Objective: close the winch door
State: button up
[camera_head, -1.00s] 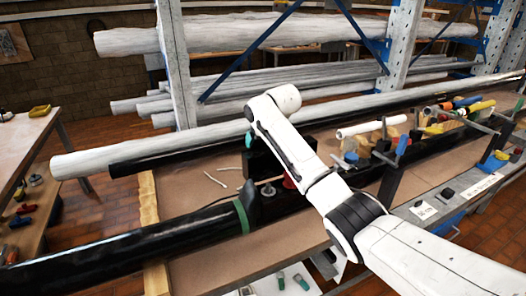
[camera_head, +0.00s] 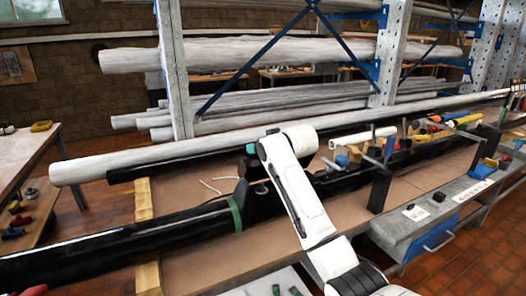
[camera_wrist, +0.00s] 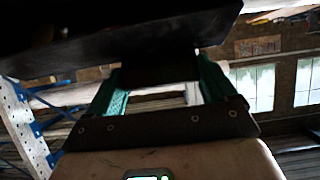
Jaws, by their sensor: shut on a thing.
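My gripper (camera_wrist: 162,80) shows in the wrist view with two green fingers, shut on a dark piece (camera_wrist: 160,68) that looks like part of the winch door. A broad dark surface hangs over the top of that view; I cannot tell whether it is door or mast. In the head view only a teal bit of my gripper (camera_head: 251,149) shows behind my white arm. A black block (camera_head: 262,196), likely the winch, stands by the green-banded end of the black mast (camera_head: 150,228). My arm covers much of it. The door's angle cannot be made out.
A long pale pole (camera_head: 130,165) runs behind the mast. Racks with upright posts (camera_head: 174,70) stand further back. Clamps and tools, including a black upright (camera_head: 380,190), crowd the bench to the right.

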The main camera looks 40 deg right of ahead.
jog(key=s+a+f+t+h+b, duration=0.3)
jog(key=s+f+t+b, duration=0.7)
jog(key=b, duration=1.5)
jog(key=shift+s+f+t+b, duration=0.15)
jog(key=shift+s+t+b, duration=0.15)
jog(key=shift+s+t, duration=0.1)
jog(key=shift+f, duration=0.25)
jog(key=o, duration=1.2)
jog(key=shift+o, duration=0.6)
jog(key=shift+a+r, duration=0.1)
jog(key=shift+r, duration=0.1)
jog(key=shift+s, duration=0.1)
jog(key=v, duration=1)
jog(key=shift+s+f+b, duration=0.25)
jog(key=shift+b, duration=0.15)
